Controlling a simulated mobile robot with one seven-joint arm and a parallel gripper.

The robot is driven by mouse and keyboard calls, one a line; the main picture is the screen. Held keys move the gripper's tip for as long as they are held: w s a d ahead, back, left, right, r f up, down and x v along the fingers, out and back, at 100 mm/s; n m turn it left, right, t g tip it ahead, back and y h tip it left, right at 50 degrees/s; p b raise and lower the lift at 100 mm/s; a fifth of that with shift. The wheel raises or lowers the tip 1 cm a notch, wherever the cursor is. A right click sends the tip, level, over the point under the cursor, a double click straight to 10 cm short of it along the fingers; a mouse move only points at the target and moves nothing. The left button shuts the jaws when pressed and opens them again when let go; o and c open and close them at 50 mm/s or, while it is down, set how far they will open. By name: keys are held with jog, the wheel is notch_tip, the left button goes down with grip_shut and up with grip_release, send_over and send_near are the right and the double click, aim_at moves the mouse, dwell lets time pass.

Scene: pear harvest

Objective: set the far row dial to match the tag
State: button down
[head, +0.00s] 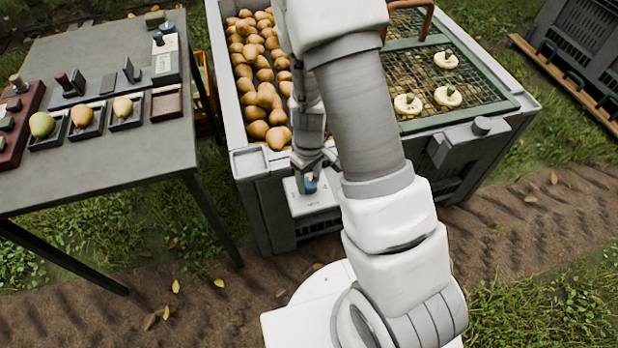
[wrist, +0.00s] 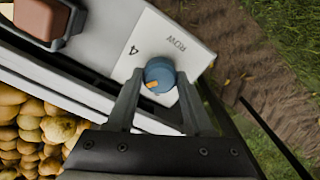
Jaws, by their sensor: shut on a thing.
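A blue round dial (wrist: 158,70) with a small orange mark on its edge sits on a white plate (wrist: 195,50) printed with ROW and 4. In the head view the blue dial (head: 311,187) and the white plate (head: 308,208) are at the near side of the pear bin, partly hidden by my gripper. My gripper (wrist: 160,88) is shut on the dial, with one finger on each side of it. In the wrist view the orange mark points toward the gripper's palm, slightly left. No separate tag can be told for certain.
The grey bin (head: 245,200) holds many pears (head: 262,75). A table (head: 120,165) at left holds trays with pears. A brown block (wrist: 40,18) is near the plate. Soil lies in front.

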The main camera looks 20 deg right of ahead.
aim_at(309, 182)
jog(key=m+p, duration=0.1)
jog(key=m, duration=0.5)
jog(key=shift+r+p, duration=0.1)
jog(key=shift+p, duration=0.3)
jog(key=m+p, duration=0.1)
jog(key=m, duration=0.3)
jog(key=shift+m, duration=0.4)
jog(key=shift+c, duration=1.4)
grip_release()
notch_tip(309, 182, up, 17)
jog(key=p, duration=0.7)
jog(key=shift+r, duration=0.15)
